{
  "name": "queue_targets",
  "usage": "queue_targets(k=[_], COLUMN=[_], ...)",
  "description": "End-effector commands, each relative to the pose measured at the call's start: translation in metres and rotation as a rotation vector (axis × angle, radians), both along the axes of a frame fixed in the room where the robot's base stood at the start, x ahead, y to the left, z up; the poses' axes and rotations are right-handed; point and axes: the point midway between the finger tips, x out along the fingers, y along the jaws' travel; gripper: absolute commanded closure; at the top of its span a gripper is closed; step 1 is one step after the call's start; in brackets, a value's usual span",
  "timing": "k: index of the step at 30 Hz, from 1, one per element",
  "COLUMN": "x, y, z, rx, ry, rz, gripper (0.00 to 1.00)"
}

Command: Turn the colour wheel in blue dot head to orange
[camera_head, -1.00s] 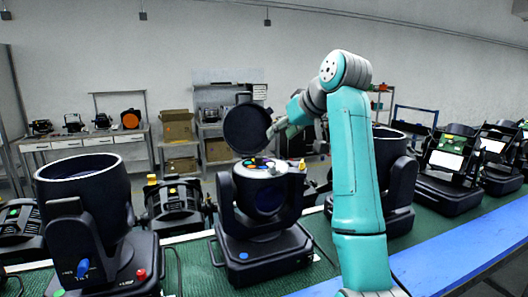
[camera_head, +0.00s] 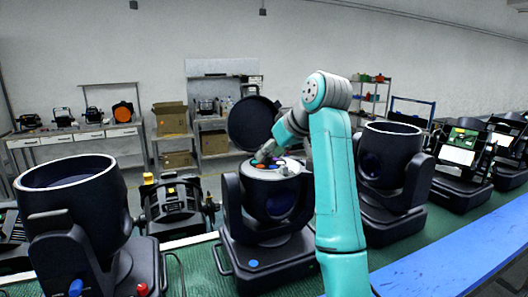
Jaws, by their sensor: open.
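The blue dot head (camera_head: 268,219) stands in the middle, with a blue dot (camera_head: 253,264) on the front of its base. Its round black lid (camera_head: 253,123) is swung up and open at the back. The colour wheel (camera_head: 272,167) lies in the open top, with small patches of red, orange, blue and purple showing. My gripper (camera_head: 262,158) is open and small in view, low over the left part of the wheel. I cannot tell whether its fingers touch the wheel. My wrist and arm hide part of the head's right side.
Another black head (camera_head: 72,215) with red and blue knobs stands close on the left, and one (camera_head: 388,160) on the right behind my arm. Several opened units line the green bench mat. A blue rail (camera_head: 450,245) runs along the right front.

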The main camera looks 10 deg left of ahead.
Motion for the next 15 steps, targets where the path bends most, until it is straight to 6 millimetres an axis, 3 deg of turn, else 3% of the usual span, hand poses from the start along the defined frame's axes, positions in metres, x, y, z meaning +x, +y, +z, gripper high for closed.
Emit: queue_targets(k=[11, 15], x=[0.0005, 0.0005], y=[-0.0002, -0.0002], z=[-0.0042, -0.0042], rx=[0.001, 0.0], ry=[-0.001, 0.0], rz=[0.0, 0.0], gripper=[0.51, 0.81])
